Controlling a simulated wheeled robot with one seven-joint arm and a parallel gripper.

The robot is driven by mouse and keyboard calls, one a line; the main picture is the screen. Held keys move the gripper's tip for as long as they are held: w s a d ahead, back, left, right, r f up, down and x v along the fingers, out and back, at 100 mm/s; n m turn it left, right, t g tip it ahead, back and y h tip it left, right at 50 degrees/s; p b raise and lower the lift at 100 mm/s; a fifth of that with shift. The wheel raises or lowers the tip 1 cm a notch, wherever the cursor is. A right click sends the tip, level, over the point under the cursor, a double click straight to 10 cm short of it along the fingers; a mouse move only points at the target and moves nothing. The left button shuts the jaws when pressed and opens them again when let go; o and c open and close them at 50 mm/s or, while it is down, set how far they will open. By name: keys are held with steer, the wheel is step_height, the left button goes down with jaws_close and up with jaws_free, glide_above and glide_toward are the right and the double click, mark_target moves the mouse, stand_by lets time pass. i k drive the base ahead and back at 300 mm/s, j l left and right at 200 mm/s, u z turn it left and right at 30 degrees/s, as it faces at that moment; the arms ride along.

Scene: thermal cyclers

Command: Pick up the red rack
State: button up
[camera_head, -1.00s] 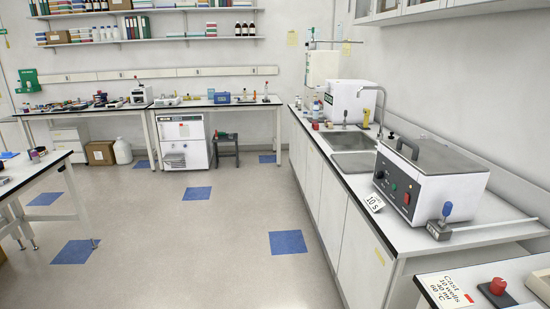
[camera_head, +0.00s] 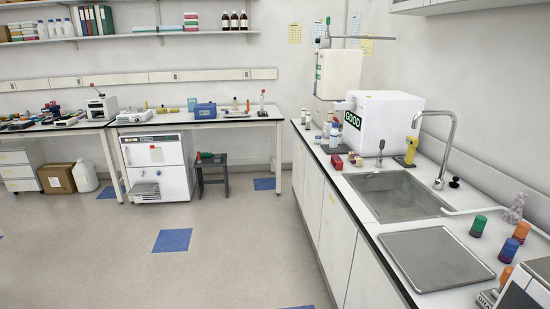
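My gripper is not in view.
The counter (camera_head: 345,200) runs along the right, with a sink (camera_head: 395,193), a metal plate (camera_head: 437,258) and several coloured-capped containers. The GOOD box (camera_head: 378,122) and a yellow item (camera_head: 411,150) stand behind the red items. Open floor (camera_head: 215,265) lies to the left.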

mark_target(336, 162)
steer(key=i, duration=3.45)
